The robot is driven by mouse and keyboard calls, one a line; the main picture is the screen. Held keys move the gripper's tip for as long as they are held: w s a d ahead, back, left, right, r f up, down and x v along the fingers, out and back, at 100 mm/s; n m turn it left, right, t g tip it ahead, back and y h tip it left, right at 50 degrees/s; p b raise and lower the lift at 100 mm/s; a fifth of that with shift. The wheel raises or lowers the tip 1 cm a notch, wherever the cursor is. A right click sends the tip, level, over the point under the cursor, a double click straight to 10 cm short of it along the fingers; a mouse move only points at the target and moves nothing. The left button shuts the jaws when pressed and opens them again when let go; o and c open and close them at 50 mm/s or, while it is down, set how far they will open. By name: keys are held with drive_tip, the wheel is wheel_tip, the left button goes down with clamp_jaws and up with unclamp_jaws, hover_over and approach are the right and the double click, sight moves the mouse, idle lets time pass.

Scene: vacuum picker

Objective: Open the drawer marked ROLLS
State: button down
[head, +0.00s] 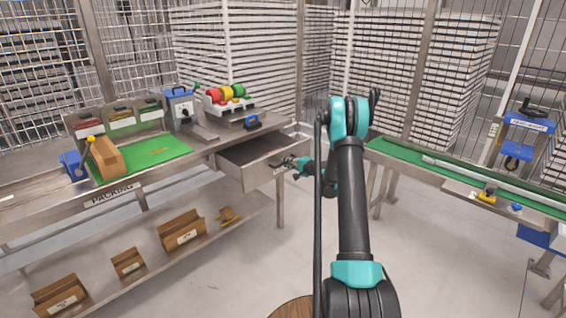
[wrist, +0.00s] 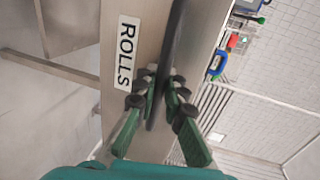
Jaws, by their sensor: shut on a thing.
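The ROLLS drawer (head: 240,168) is a grey metal drawer at the right end of the packing bench. It stands well out from under the benchtop, and its inside shows from above. In the wrist view its front panel (wrist: 115,85) carries a white label reading ROLLS (wrist: 127,52). A long dark handle (wrist: 174,45) runs along this front. My gripper (head: 287,163) is at the drawer front, and in the wrist view its green and black fingers (wrist: 160,88) are shut around the handle. The drawer's contents cannot be made out clearly.
The packing bench (head: 68,203) holds a green mat (head: 172,146), a carton (head: 107,158) and a rack of coloured rolls (head: 228,95). Several cardboard boxes (head: 181,232) sit on its lower shelf. A green conveyor (head: 400,158) stands to the right. The floor between is clear.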

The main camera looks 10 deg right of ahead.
drive_tip(key=f+v, duration=0.1)
drive_tip(key=v, duration=0.5)
drive_tip(key=shift+s+d, duration=0.25)
drive_tip(key=shift+s, duration=0.15)
drive_tip(key=shift+f, duration=0.1)
drive_tip(key=c, duration=1.9)
unclamp_jaws()
drive_tip(key=shift+o, duration=0.2)
drive_tip(key=v, duration=1.2)
